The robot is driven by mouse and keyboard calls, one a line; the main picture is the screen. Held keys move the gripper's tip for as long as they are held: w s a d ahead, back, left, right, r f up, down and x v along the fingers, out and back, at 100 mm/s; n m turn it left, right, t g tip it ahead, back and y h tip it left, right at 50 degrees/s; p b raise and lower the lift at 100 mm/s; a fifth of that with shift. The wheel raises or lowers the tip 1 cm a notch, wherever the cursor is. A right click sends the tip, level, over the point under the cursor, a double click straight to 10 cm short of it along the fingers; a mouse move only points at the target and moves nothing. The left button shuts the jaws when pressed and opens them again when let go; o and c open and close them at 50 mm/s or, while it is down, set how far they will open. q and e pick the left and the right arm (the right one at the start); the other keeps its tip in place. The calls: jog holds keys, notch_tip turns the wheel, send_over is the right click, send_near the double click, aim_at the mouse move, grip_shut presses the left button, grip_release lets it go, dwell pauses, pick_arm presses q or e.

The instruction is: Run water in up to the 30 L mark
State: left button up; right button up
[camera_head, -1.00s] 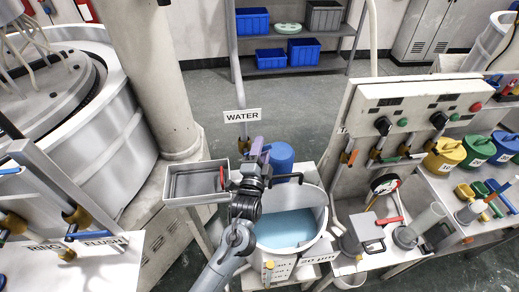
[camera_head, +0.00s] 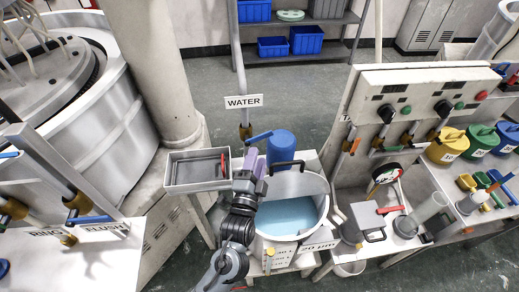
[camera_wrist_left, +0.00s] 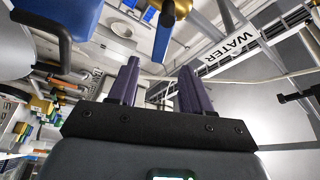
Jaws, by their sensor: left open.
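The white round tank (camera_head: 323,212) holds light blue water (camera_head: 288,214); I cannot read a 30 L mark on it. The WATER sign (camera_head: 243,101) hangs on a pipe (camera_head: 240,75) behind the tank. Below the sign, a valve with a blue lever (camera_head: 259,137) points to the right; the lever also shows in the left wrist view (camera_wrist_left: 163,38), beyond the fingertips. My left gripper (camera_head: 252,160) is at the tank's back left, just below the lever. In the left wrist view its purple fingers (camera_wrist_left: 160,75) are apart with nothing between them. My right gripper is not in view.
A blue container (camera_head: 282,146) stands right behind the tank. A grey tray (camera_head: 180,184) with a red-handled tool is left of my gripper. A control panel (camera_head: 420,100) and a bench with a gauge (camera_head: 385,174) and coloured tubs stand to the right.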

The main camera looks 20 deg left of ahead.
pick_arm(q)
jog(key=shift+v, duration=0.95)
dwell(7.0)
